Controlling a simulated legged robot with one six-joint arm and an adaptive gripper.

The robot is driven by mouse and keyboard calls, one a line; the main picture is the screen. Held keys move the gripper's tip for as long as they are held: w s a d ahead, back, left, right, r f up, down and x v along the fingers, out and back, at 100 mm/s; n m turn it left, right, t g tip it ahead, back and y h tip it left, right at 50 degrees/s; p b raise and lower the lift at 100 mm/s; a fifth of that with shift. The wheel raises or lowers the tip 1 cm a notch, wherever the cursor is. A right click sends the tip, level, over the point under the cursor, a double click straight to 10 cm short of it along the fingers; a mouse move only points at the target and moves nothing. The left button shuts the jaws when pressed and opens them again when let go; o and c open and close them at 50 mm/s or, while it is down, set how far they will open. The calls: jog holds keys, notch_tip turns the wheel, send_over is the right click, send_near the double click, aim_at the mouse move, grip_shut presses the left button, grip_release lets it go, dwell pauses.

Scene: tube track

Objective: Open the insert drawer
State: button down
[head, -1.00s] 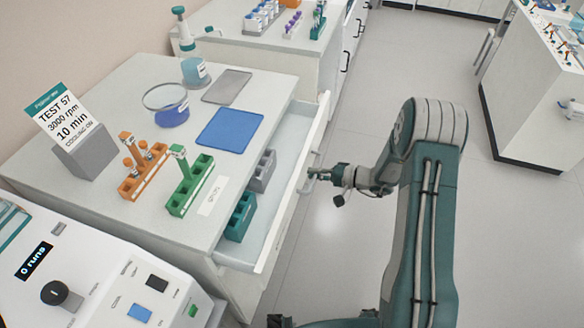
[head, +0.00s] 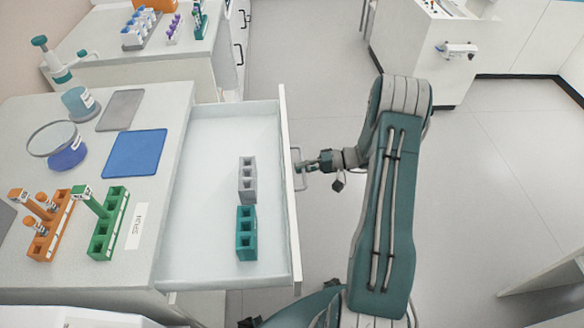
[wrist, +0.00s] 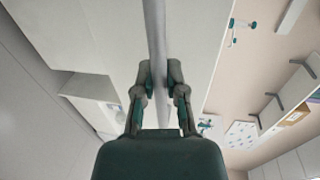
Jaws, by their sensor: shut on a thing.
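The insert drawer (head: 215,225) stands well out from the bench in the head view, and its white inside floor shows. A grey insert (head: 247,180) and a teal insert (head: 246,233) rest in it. My gripper (head: 301,168) is at the drawer's front, at its handle (head: 297,180). In the wrist view my gripper (wrist: 158,75) is shut with its two fingers on either side of the grey handle bar (wrist: 155,35).
On the bench top are a green rack (head: 108,225), an orange rack (head: 50,225), a blue mat (head: 135,153), a grey mat (head: 121,110) and a blue dish (head: 66,152). The floor (head: 470,200) to the right of my arm is clear.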

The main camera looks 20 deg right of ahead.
jog(key=shift+d+f, duration=0.1)
jog(key=shift+f, duration=0.1)
jog(key=c, duration=0.7)
grip_release()
jog(key=shift+r, duration=0.1)
jog(key=shift+d, duration=0.25)
jog(key=v, duration=1.1)
jog(key=shift+s+d, duration=0.1)
jog(key=shift+d, duration=0.2)
